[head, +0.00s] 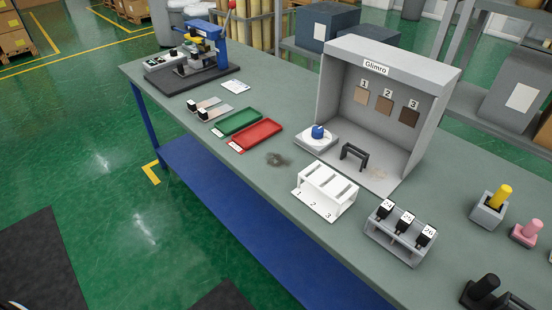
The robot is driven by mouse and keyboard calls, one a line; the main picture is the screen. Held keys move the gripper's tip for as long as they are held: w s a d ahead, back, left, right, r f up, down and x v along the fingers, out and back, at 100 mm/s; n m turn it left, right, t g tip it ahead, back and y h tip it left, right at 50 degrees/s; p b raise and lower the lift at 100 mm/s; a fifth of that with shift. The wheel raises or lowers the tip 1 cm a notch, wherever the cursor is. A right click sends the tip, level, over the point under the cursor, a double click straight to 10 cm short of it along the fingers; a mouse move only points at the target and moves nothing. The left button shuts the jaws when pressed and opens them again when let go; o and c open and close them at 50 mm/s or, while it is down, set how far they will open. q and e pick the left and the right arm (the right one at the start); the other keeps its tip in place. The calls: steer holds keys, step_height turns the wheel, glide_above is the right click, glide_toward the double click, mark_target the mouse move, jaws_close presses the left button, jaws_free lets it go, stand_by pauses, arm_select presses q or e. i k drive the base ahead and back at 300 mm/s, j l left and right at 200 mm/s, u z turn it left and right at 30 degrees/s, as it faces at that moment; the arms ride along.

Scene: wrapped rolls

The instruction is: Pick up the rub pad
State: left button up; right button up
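No thing is labelled as the rub pad, and I cannot tell for sure which one it is. Candidates are a blue knob-like piece (318,131) on a white square base (316,142) at the grey booth's left opening, and a black piece with an upright handle (484,288) at the bottom right, partly cut off by the frame. A yellow-handled piece (500,197) stands in a grey holder and a pink-handled piece (527,231) stands beside it. Neither of my grippers shows in the head view.
The grey-green bench (290,98) carries a grey booth (352,65) with sample squares, a black stand (353,155), a white numbered rack (325,190), a rack of numbered black-topped pieces (400,240), green (240,120) and red (258,134) trays, and a blue press (207,45).

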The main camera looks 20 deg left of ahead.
mark_target(526, 236)
steer(key=z, duration=1.3)
